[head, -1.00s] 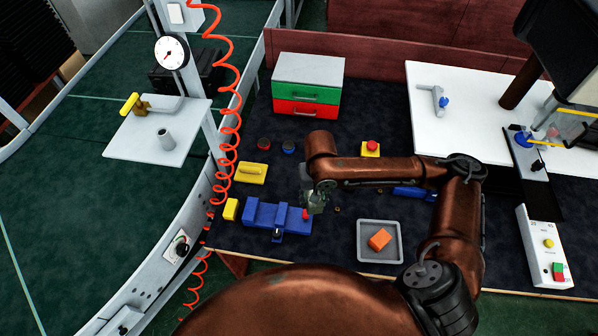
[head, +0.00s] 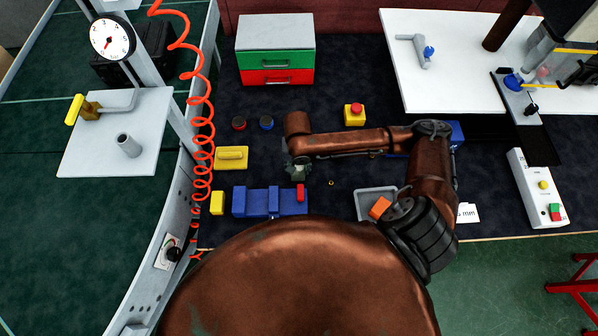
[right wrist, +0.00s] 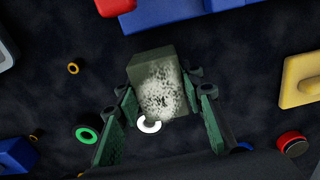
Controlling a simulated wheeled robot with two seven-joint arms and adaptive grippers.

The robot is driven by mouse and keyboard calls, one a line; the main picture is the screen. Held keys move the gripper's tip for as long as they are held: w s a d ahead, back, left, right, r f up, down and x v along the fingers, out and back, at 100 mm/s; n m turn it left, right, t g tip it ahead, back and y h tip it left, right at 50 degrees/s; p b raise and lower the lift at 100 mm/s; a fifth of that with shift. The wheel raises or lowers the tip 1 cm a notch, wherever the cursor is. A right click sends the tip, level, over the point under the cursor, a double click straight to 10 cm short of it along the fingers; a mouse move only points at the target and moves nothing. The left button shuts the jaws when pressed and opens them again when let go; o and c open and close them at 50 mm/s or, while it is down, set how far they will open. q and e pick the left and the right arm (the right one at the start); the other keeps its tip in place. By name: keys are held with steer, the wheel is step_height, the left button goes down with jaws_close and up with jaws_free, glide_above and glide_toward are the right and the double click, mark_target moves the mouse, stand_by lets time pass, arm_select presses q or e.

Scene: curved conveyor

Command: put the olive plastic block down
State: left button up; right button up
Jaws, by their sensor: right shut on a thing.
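The olive plastic block (right wrist: 148,68) is in the right wrist view, a dull olive box with a pale speckled face. It sits between the two green fingers of my right gripper (right wrist: 164,100), which is shut on it. In the head view my right gripper (head: 298,172) points down over the dark mat, just behind the red end of the blue vise-like fixture (head: 255,202). The block is too small there to tell apart from the fingers. I cannot tell whether its underside touches the mat. My left gripper is not in view.
The yellow handled block (head: 231,166) and red and blue round buttons (head: 238,123) lie to the left. The grey tray (head: 366,203) with an orange block (head: 379,208) is to the right, partly covered by my arm. Small rings (right wrist: 87,134) lie near the gripper. A drawer box (head: 276,50) stands behind.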

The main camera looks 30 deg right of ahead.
mark_target(298, 174)
step_height(298, 174, down, 4)
steer(key=shift+r+b, duration=0.1)
steer(key=shift+b, duration=0.25)
steer(key=shift+s, duration=0.15)
steer(key=o, duration=1.2)
